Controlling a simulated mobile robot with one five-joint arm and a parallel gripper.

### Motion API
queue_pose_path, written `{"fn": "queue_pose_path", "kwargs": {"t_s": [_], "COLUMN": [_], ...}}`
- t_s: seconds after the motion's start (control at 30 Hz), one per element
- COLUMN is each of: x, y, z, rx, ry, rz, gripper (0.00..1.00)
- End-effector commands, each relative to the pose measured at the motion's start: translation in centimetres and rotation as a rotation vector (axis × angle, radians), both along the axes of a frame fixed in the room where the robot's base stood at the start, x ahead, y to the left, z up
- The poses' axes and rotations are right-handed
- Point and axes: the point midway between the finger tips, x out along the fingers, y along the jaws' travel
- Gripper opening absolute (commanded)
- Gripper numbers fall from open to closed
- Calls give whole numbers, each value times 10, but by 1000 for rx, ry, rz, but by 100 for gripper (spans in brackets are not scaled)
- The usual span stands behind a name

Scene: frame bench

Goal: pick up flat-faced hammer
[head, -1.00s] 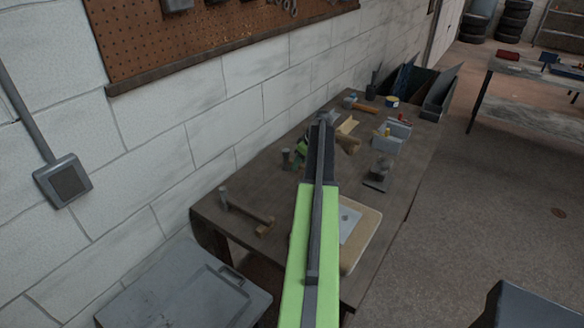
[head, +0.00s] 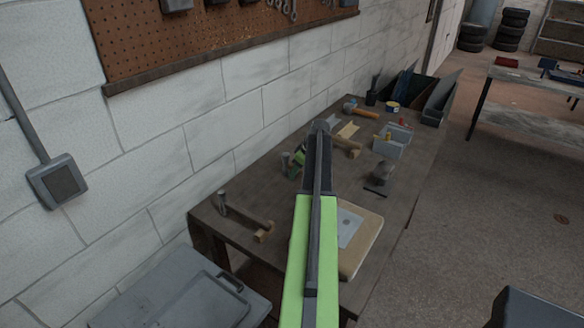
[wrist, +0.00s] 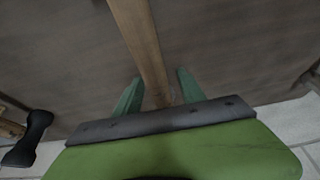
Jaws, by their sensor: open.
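In the wrist view a light wooden handle (wrist: 138,38) runs from the top edge down between the two green fingers of my gripper (wrist: 158,92). The fingers are open, one on each side of the handle, with gaps showing. In the head view my arm hides most of the gripper over the bench; a green part (head: 299,158) shows left of the arm. A wooden handle (head: 346,144) sticks out to the right of the arm. An orange-handled hammer (head: 362,111) lies farther back.
The bench (head: 285,195) stands along a block wall. A grey open box (head: 391,143), a dark block (head: 381,178) and a board with a white sheet (head: 360,235) lie right of my arm. A tool with a dark bar (head: 245,215) lies at the left end.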

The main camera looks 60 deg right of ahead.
Motion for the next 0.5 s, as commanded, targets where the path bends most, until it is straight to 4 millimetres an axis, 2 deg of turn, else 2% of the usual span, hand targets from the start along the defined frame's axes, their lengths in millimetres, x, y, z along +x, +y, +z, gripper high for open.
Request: {"fn": "queue_pose_path", "kwargs": {"t_s": [0.1,0.43,0.5], "x": [0,0,0], "y": [0,0,0], "z": [0,0,0], "rx": [0,0,0], "ry": [0,0,0], "rz": [0,0,0], "gripper": [46,3,0]}}
